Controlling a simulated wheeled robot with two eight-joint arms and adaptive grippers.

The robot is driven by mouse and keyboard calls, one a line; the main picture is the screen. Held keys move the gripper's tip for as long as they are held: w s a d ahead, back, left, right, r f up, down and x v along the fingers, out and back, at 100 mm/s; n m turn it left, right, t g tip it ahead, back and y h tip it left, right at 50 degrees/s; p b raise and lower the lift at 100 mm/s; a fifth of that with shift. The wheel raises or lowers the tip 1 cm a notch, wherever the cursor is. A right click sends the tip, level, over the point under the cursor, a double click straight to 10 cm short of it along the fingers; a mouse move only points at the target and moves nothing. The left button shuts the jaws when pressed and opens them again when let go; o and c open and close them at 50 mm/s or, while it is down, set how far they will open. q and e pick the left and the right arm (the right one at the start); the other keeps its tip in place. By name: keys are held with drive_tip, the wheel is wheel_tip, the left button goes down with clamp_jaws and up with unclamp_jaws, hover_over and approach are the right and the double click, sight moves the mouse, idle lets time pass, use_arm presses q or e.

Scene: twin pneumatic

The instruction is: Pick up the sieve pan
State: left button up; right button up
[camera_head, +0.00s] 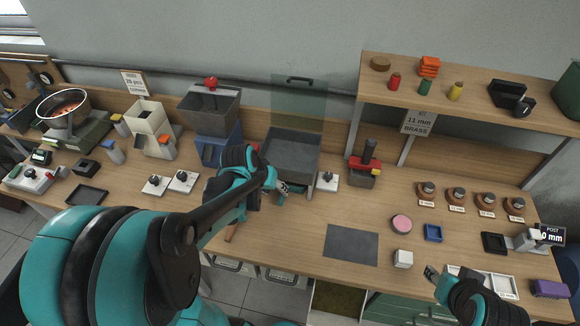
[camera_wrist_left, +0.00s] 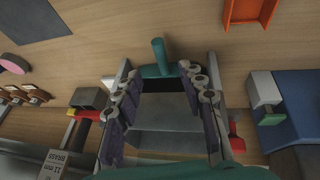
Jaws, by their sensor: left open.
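A grey box-like unit (camera_head: 291,152) with an upright clear panel stands at the back middle of the bench. In the left wrist view, a teal handle (camera_wrist_left: 158,52) sticks out from a teal front bar, with grey surfaces (camera_wrist_left: 165,108) behind it; I take this to be the sieve pan. My left gripper (camera_head: 282,188) is at the front of the unit and hides most of the handle in the head view. In the left wrist view its fingers (camera_wrist_left: 160,80) are apart, on either side of the handle's line. Contact cannot be told. My right gripper (camera_head: 433,274) is low at the right front, its jaws unclear.
A blue-based hopper (camera_head: 208,115) stands left of the unit. A black-and-red press (camera_head: 365,165) and a small switch box (camera_head: 328,181) stand to its right. A dark mat (camera_head: 351,245) lies in front. An orange tray (camera_wrist_left: 248,12) shows in the wrist view.

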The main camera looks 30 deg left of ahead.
sight(281, 195)
use_arm(q)
drive_tip(key=b+x, duration=0.3)
drive_tip(key=x, duration=0.4)
drive_tip(key=shift+w+a, duration=0.15)
drive_tip(key=shift+w+f+b, duration=0.25)
drive_tip(key=shift+f+b, duration=0.05)
drive_tip(key=shift+f, duration=0.05)
drive_tip(key=shift+r, duration=0.1)
clamp_jaws()
